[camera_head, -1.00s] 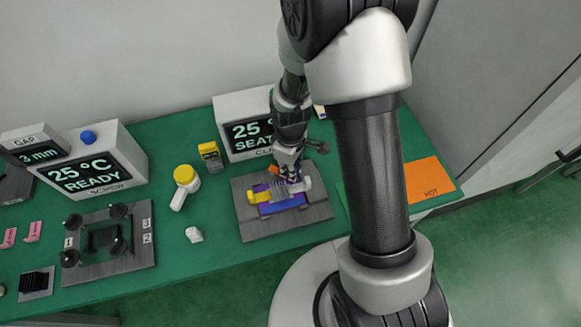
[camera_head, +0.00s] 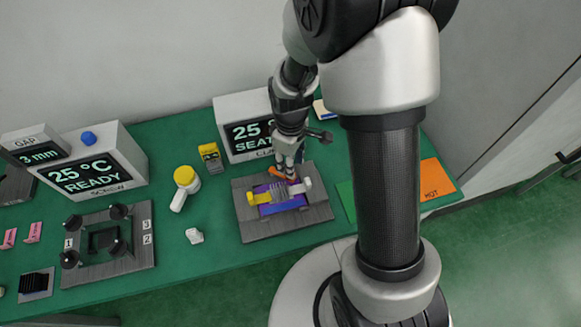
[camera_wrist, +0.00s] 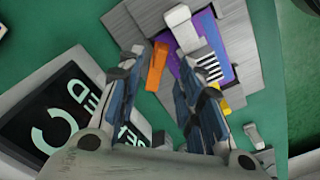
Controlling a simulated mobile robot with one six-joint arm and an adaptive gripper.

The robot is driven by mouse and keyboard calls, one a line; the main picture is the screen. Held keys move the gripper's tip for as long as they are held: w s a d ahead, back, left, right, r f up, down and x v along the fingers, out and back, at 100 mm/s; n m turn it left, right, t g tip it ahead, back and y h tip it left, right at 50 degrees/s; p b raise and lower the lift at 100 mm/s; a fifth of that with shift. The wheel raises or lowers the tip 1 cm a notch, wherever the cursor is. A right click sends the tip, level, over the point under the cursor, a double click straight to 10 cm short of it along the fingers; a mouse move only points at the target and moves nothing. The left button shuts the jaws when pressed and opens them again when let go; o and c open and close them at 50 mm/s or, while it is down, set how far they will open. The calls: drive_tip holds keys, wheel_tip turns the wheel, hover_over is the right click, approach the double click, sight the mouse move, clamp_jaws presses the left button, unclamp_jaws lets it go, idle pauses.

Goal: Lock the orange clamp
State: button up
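The orange clamp (camera_head: 281,176) is a small orange lever at the back edge of a purple block (camera_head: 284,208) on a grey plate (camera_head: 249,229). In the wrist view the orange lever (camera_wrist: 157,65) lies between my fingers, closer to the left one. My gripper (camera_head: 289,170) points down over the back of the fixture. In the wrist view my gripper (camera_wrist: 172,78) has its two fingers well apart, with no visible grip on anything. Whether a finger touches the lever cannot be told. The far end of the lever is partly hidden in the head view.
A yellow lever (camera_head: 259,198) and a white lever (camera_head: 307,184) sit on the same fixture. A display box (camera_head: 232,113) stands close behind it. An orange HOT pad (camera_head: 428,180) is at right.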

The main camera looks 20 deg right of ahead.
wheel_tip(320, 180, up, 8)
drive_tip(key=shift+f, duration=0.25)
drive_tip(key=shift+w+d+m, duration=0.15)
drive_tip(key=shift+m, duration=0.25)
drive_tip(key=shift+c, duration=1.2)
drive_tip(key=w+d+m+p, duration=0.1)
drive_tip(key=m, duration=0.3)
drive_tip(key=w+d+f+m+g+y+p, duration=0.1)
drive_tip(key=m, duration=0.4)
drive_tip(key=w+d+m, duration=0.1)
drive_tip(key=m, duration=0.3)
drive_tip(key=shift+w+d+f+g+p, duration=0.3)
drive_tip(key=shift+w+f+p, duration=0.05)
drive_tip(key=shift+f+p, duration=0.05)
clamp_jaws()
drive_tip(key=f+m+b, duration=0.1)
drive_tip(key=f, duration=0.2)
drive_tip(key=f+m+b, duration=0.1)
drive_tip(key=f, duration=0.3)
drive_tip(key=s+f+m+y, duration=0.1)
drive_tip(key=f+m, duration=0.1)
drive_tip(key=f, duration=0.1)
drive_tip(key=shift+a+f+b, duration=0.25)
drive_tip(key=shift+a+b, duration=0.15)
